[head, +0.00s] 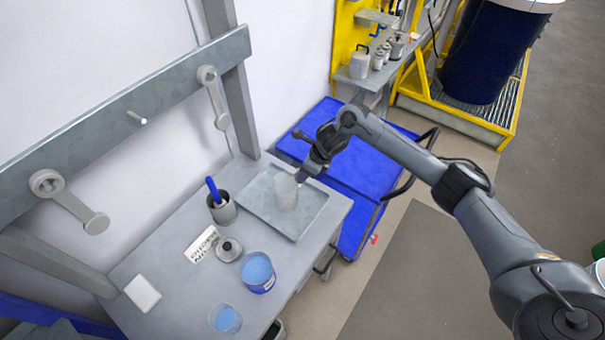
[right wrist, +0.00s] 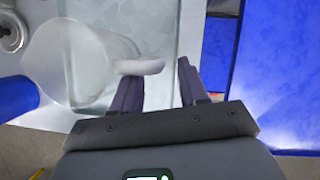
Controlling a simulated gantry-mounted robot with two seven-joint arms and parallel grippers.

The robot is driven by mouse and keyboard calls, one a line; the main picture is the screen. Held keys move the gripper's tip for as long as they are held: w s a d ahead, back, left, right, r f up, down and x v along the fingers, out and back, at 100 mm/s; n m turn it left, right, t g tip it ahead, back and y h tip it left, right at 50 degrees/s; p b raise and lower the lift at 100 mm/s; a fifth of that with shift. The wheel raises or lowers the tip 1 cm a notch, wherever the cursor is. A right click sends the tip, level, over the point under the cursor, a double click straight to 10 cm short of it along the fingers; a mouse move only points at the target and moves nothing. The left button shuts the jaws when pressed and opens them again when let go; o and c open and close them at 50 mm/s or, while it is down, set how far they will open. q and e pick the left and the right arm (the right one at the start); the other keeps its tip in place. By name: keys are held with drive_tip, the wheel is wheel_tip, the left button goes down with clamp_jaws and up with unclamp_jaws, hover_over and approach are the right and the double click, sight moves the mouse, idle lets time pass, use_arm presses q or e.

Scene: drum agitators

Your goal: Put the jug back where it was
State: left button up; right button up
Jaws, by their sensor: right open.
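The jug (head: 285,191) is translucent white and stands on the grey tray (head: 262,222) on the workbench. In the right wrist view the jug (right wrist: 82,62) fills the left side, and its pale handle (right wrist: 138,67) points right. My right gripper (head: 300,177) is at the jug's upper right side in the head view. In the wrist view my right gripper's two fingers (right wrist: 158,88) are apart. The handle's end lies just beyond the left finger, by the gap; I cannot tell whether they touch. My left gripper is out of view.
On the bench are a cup with a blue-handled tool (head: 222,208), a blue-filled tin (head: 258,273), its lid (head: 229,249), a blue-filled beaker (head: 226,319), a label card (head: 202,245) and a white block (head: 143,293). A blue cart (head: 360,170) stands beyond the bench's right edge.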

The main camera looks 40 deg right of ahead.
drive_tip(key=v, duration=1)
